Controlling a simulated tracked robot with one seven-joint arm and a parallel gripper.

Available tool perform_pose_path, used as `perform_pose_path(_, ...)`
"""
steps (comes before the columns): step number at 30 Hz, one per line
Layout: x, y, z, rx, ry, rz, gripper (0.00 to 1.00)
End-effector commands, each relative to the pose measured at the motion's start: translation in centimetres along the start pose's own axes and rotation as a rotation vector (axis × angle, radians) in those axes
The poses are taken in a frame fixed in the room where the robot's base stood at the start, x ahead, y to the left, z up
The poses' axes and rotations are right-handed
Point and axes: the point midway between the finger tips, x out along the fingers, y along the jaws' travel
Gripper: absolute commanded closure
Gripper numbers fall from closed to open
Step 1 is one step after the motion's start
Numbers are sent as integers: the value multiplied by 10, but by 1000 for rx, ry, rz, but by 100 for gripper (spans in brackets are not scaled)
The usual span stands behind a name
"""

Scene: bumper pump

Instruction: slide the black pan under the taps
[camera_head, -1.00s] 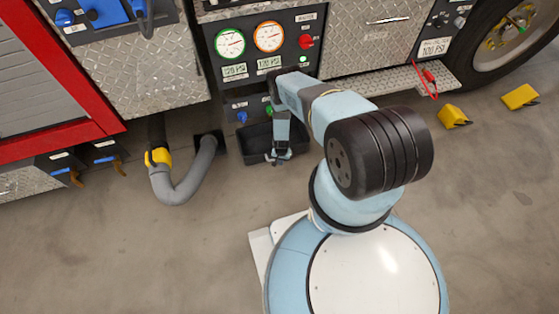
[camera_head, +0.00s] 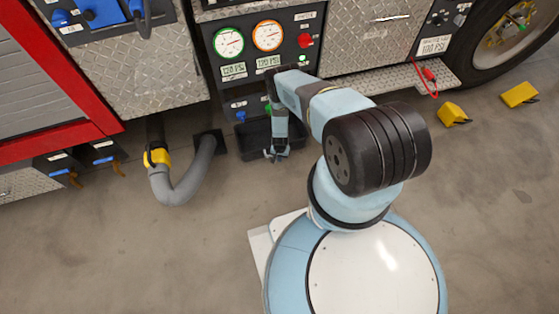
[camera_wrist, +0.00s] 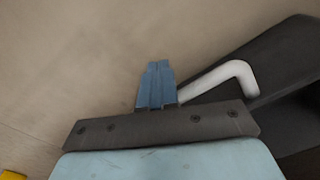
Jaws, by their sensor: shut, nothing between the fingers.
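The black pan (camera_head: 249,143) lies on the floor below the pump panel, its right part hidden by my arm. The blue tap (camera_head: 241,116) shows above the pan's left part. The green tap (camera_head: 268,106) is partly covered by my arm. My gripper (camera_head: 275,155) points down at the pan's near side, shut with nothing in it. In the wrist view, its blue fingers (camera_wrist: 156,84) are together beside a pale bent handle (camera_wrist: 228,76) on the black pan (camera_wrist: 290,62). I cannot tell whether the fingers touch the handle.
A grey hose (camera_head: 188,180) with a yellow collar curves on the floor to the left. Two yellow chocks (camera_head: 453,114) (camera_head: 519,95) lie by the wheel (camera_head: 508,40) at right. Bare floor lies in front of the pan.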

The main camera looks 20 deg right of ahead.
Motion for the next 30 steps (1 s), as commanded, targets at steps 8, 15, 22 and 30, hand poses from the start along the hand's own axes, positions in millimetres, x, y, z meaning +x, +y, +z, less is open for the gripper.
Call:
perform_pose_path(8, 0, 4, 6, 0, -1, 0, 100)
perform_pose_path(15, 0, 7, 11, 1, -1, 0, 100)
perform_pose_path(22, 0, 9, 16, 1, -1, 0, 100)
perform_pose_path(30, -1, 11, 20, 0, 0, 0, 100)
